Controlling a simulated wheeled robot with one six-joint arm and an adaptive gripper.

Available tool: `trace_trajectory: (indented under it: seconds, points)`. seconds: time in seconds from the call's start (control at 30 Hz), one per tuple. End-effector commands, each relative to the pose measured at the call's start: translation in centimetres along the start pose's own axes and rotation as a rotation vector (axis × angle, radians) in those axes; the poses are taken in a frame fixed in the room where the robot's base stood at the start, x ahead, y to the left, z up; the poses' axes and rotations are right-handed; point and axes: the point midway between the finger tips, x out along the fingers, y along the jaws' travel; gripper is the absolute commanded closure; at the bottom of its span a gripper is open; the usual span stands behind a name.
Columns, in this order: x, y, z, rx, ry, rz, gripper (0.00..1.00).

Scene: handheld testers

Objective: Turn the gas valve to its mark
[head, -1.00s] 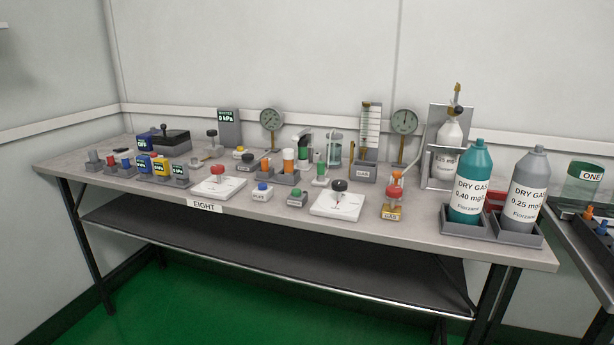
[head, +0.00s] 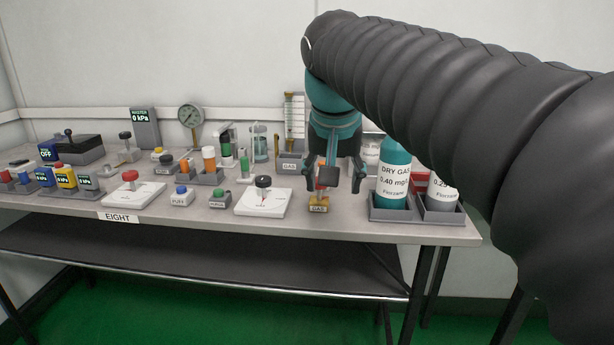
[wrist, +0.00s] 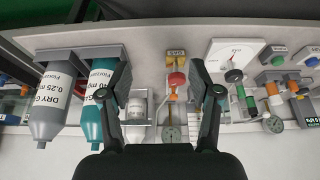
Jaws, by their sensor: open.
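The gas valve is a small brass block (head: 318,203) with a GAS label, near the bench's front edge in the head view. My gripper (head: 334,188) hangs over it and hides its red knob there. In the wrist view the red knob (wrist: 177,79) and the GAS label (wrist: 176,54) show between the spread fingers, nearer the right finger. My gripper (wrist: 161,75) is open and empty. I see no contact with the knob. The valve's mark cannot be made out.
Dry gas bottles, teal (head: 394,170) and grey (head: 441,196), stand in trays just right of the valve. A white dial plate (head: 252,205) with a black knob (head: 263,182) lies to its left. Buttons and small instruments crowd the bench's left part. Gauges stand at the back.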

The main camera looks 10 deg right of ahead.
Motion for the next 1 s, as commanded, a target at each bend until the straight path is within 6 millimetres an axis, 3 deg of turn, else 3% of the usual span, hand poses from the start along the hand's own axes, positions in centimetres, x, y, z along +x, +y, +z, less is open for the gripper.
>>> trace_trajectory:
  seconds: [0.03, 0.2, 0.4, 0.67, 1.0]
  points:
    - [-0.5, -0.9, -2.0, 0.027, -0.003, 0.013, 0.37]
    - [-2.0, -2.9, -6.8, 0.136, -0.01, 0.062, 0.37]
    - [-2.8, -4.3, -9.8, 0.225, -0.011, 0.099, 0.37]
    - [-2.0, -4.5, -10.4, 0.255, -0.012, 0.11, 0.37]
    - [3.9, -3.9, -10.2, 0.254, -0.012, 0.111, 0.37]
